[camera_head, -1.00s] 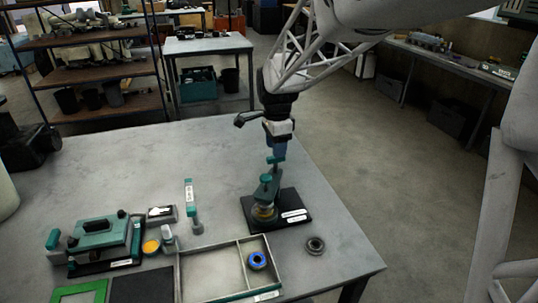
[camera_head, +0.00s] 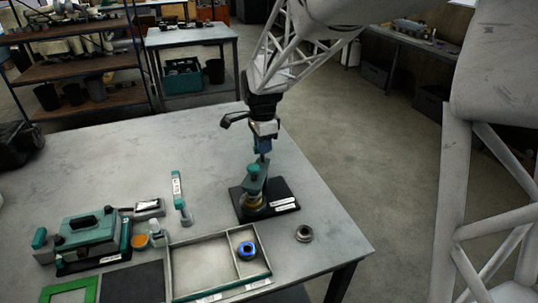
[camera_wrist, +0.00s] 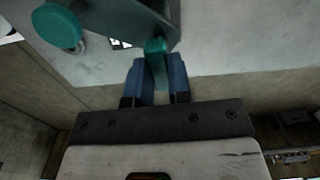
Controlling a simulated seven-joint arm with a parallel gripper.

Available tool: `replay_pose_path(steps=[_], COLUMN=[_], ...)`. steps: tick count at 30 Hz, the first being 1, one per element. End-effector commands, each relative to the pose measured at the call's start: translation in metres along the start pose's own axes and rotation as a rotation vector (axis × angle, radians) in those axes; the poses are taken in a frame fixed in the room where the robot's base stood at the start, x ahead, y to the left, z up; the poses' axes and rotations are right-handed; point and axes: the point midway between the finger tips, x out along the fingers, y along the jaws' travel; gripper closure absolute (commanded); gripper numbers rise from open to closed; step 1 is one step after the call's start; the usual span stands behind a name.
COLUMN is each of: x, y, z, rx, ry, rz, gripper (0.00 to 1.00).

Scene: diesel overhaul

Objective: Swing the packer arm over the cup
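The packer stands on a black base plate (camera_head: 284,200) near the right side of the table. Its teal packer arm (camera_head: 257,183) has a round knob and an upright handle. The amber cup (camera_head: 252,204) sits low on the plate, partly hidden by the arm; the two overlap in the head view, and whether they line up is unclear. My gripper (camera_head: 263,151) points down from above. In the wrist view its blue fingers (camera_wrist: 161,80) flank the teal handle (camera_wrist: 156,60), with no clear gap. The knob (camera_wrist: 58,27) shows at the upper left there.
A divided tray (camera_head: 204,263) with a blue-rimmed ring (camera_head: 246,250) lies in front. A metal ring (camera_head: 304,234) lies to the right. A teal upright tool (camera_head: 179,195) and a teal-topped device (camera_head: 90,232) stand left. The table's back is clear.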

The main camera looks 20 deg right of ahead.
Motion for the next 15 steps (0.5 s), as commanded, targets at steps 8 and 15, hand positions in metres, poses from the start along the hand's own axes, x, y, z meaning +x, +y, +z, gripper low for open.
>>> replay_pose_path(steps=[8, 15], x=[-0.0001, -0.0001], y=[0.0, 0.0], z=[0.0, 0.0], rx=[0.016, 0.002], ry=[0.0, 0.0], rz=[0.0, 0.0], gripper=[1.0, 1.0])
